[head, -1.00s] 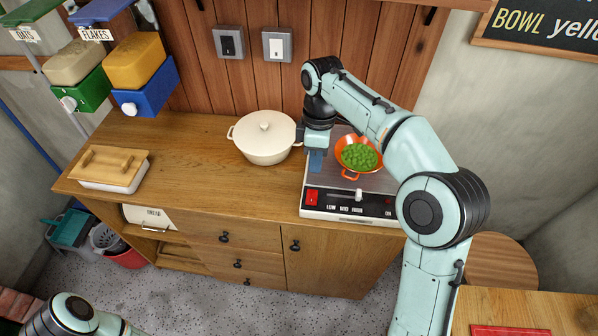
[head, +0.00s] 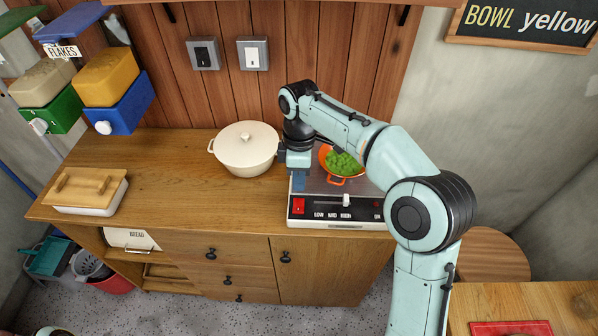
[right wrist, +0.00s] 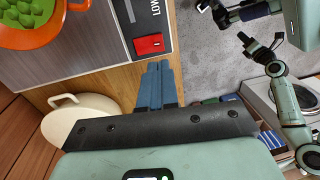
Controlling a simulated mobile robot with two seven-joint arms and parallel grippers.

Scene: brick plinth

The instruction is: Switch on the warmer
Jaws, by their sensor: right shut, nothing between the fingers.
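The warmer (head: 340,219) stands on the right end of the wooden counter, with a grey top and a black front panel. Its red switch (head: 299,206) is at the panel's left end and also shows in the right wrist view (right wrist: 149,44). The slider knob (head: 346,200) stands by HIGH. An ON label is at the panel's right end; I see no light there. My right gripper (head: 299,183) is shut and empty above the warmer's left part, behind the switch. Its blue fingers (right wrist: 158,82) appear apart from the switch. My left gripper (right wrist: 246,42) is small and unclear.
An orange pan (head: 337,179) with green food sits on the warmer, just right of my right gripper. A cream lidded pot (head: 245,148) stands close to its left. A wooden-lidded dish (head: 90,189) is at the counter's left. The counter between dish and pot is clear.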

